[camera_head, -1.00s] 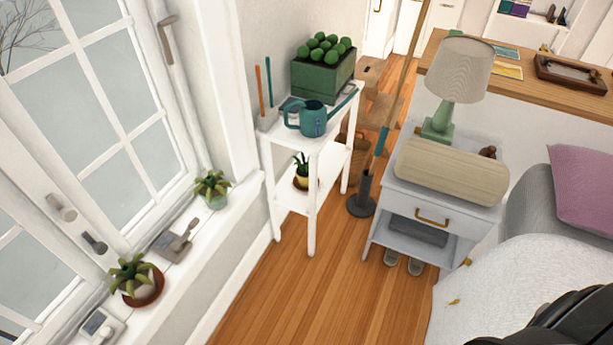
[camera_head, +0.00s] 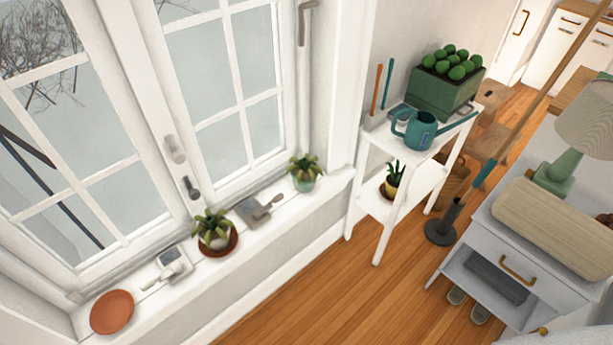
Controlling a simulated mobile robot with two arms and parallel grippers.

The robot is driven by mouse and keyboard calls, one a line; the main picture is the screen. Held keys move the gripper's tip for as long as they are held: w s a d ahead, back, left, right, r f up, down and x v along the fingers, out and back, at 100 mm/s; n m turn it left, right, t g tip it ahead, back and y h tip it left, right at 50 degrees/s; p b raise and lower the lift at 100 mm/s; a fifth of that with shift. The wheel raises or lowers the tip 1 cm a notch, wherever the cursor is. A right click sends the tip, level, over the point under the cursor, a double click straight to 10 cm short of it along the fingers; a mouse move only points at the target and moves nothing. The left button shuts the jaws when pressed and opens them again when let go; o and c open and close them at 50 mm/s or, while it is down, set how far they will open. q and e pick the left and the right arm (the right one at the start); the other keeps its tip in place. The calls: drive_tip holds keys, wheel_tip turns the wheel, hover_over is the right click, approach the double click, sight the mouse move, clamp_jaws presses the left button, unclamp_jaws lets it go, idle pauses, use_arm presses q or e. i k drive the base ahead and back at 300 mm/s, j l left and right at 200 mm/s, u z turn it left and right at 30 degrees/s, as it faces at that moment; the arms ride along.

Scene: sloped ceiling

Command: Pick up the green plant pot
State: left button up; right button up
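A small plant in a green pot (camera_head: 304,182) stands upright at the right end of the white windowsill. A second plant in a brown-red pot (camera_head: 217,241) stands further left on the sill. A square green planter (camera_head: 437,94) with round green balls of foliage is on top of the white shelf stand, behind a teal watering can (camera_head: 421,131). Neither of my grippers shows in the view.
A terracotta saucer (camera_head: 112,312) and small tools lie on the windowsill (camera_head: 325,183). The white shelf stand (camera_head: 383,234) is right of the sill. A grey nightstand (camera_head: 515,268) with a lamp stands at the right. Wooden floor (camera_head: 310,300) between sill and nightstand is clear.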

sight(304, 171)
drive_tip(key=i+l+z, duration=0.15)
drive_tip(key=i+l, duration=0.85)
